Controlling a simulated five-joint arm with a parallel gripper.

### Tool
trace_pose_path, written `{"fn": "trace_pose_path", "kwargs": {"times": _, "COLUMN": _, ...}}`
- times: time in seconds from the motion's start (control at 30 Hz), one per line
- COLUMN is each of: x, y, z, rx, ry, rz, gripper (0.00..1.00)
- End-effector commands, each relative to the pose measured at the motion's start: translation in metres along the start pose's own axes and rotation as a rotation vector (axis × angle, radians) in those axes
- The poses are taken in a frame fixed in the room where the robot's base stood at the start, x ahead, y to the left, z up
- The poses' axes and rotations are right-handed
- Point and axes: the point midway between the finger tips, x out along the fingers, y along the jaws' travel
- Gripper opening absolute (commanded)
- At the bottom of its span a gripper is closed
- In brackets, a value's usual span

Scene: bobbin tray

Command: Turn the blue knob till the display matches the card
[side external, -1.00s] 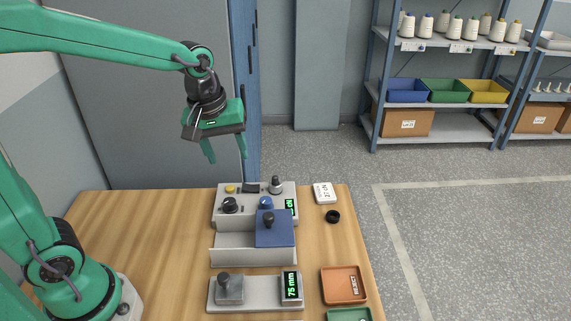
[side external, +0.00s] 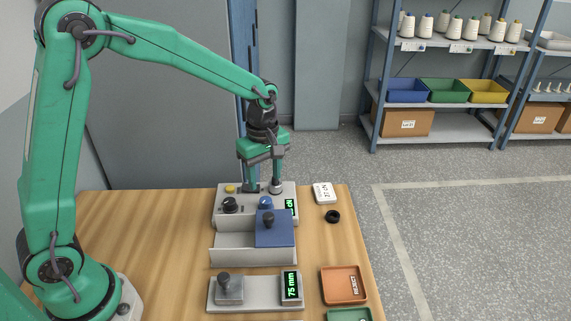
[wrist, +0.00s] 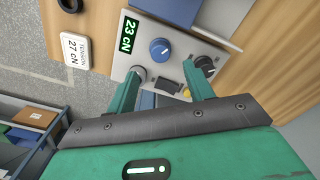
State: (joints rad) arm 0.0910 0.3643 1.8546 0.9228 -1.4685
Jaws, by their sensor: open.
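The blue knob (side external: 266,202) sits on the grey control box (side external: 220,216); it also shows in the wrist view (wrist: 160,48), with a white pointer mark. The green-lit display (wrist: 130,33) beside it reads 23 cN. The white card (wrist: 76,53) reads TENSION 27 cN and lies right of the box in the side view (side external: 324,193). My gripper (side external: 263,186) is open and empty, fingers pointing down over the back of the box. In the wrist view its fingertips (wrist: 160,69) lie apart, just short of the blue knob, which is not between them.
A black knob (side external: 230,205), a grey-topped knob (side external: 276,186) and a yellow button (side external: 230,189) share the box. A blue plate with a knob (side external: 275,236) stands in front. A 75 mm gauge (side external: 291,287), black ring (side external: 333,216) and orange reject tray (side external: 344,285) are nearby.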

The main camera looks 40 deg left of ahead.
Motion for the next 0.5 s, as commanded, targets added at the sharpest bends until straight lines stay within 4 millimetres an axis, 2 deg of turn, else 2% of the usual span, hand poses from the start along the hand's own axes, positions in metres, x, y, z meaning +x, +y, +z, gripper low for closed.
{"fn": "trace_pose_path", "kwargs": {"times": 0.27, "x": 0.014, "y": -0.001, "z": 0.0, "rx": 0.001, "ry": 0.0, "rz": -0.003, "gripper": 0.52}}
{"fn": "trace_pose_path", "kwargs": {"times": 0.5, "x": 0.042, "y": -0.001, "z": 0.0, "rx": 0.002, "ry": 0.0, "rz": -0.004, "gripper": 0.52}}
